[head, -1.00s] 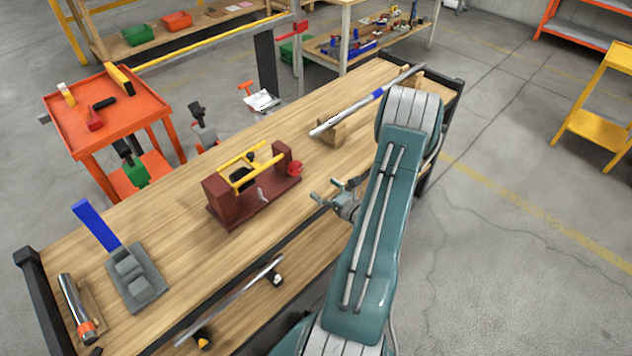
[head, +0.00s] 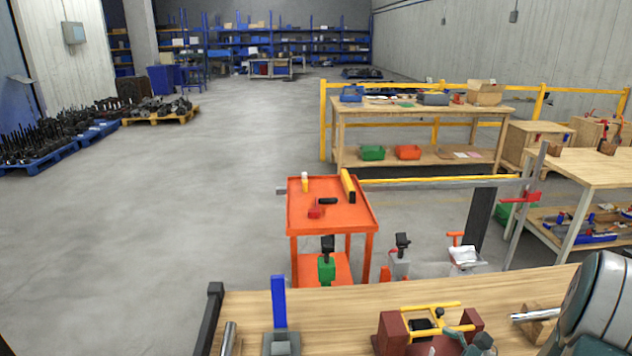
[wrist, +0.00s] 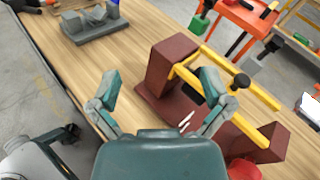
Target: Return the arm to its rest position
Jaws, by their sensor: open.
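My gripper (wrist: 160,88) shows in the wrist view with its two teal fingers spread wide and nothing between them. It hangs above the wooden workbench (wrist: 140,38), close to a dark red fixture (wrist: 172,68) with yellow bars. Whether a finger touches the fixture I cannot tell. In the head view, my teal arm is at the lower right edge. Part of my gripper shows at the bottom edge, in front of the fixture (head: 392,330); its fingertips are unclear there.
A grey block tool with a blue handle (head: 279,302) and a metal cylinder (head: 229,338) are on the bench's left. A metal bar (head: 535,314) rests on a wooden block at right. An orange cart (head: 330,214) stands behind. Floor at left is open.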

